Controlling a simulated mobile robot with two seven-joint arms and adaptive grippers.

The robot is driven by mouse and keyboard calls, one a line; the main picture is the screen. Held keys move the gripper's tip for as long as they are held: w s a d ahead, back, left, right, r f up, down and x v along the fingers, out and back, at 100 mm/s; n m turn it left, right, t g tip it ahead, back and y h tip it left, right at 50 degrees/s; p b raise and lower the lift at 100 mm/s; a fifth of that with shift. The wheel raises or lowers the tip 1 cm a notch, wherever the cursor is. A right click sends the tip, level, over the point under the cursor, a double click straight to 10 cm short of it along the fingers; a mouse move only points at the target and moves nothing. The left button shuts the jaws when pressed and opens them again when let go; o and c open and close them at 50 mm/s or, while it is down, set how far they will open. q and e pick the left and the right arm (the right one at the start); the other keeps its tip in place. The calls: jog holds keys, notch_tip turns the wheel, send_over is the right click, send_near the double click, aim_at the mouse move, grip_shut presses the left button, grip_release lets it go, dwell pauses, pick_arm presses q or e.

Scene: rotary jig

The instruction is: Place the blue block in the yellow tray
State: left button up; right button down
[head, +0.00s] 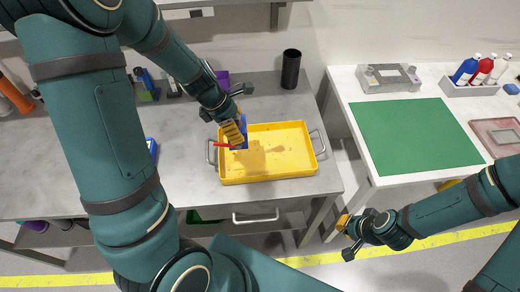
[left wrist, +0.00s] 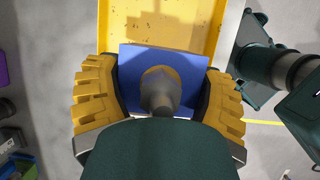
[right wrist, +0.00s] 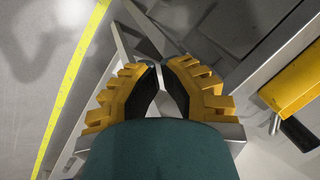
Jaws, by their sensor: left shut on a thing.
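The blue block (head: 244,124) is held in my left gripper (head: 236,134), at the left end of the yellow tray (head: 285,178). In the left wrist view the block (left wrist: 190,68) sits between the two yellow fingers (left wrist: 160,95), with the tray (left wrist: 212,22) beyond it. I cannot tell the block's height over the tray floor or whether it touches the tray. The gripper hides part of the block in the head view. My right gripper (head: 345,224) is away to the right, below the green-topped table; its fingertips (right wrist: 159,66) nearly meet with nothing between them.
The tray stands on a grey bench (head: 185,180) and has side handles. A black cylinder (head: 291,69) stands behind it. A thin red bar (head: 228,145) shows by the left gripper. A white table with a green mat (head: 415,135) and bottles (head: 466,69) is right.

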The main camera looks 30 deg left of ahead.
pick_arm(q)
notch_tip(320, 180, down, 5)
jog(key=shift+a+r+b, duration=0.15)
jog(key=shift+b, duration=0.7)
jog(key=shift+f+b, duration=0.9)
jog(key=shift+f, duration=1.1)
jog(key=shift+f, duration=0.15)
jog(key=o, duration=1.2)
jog(key=shift+o, duration=0.2)
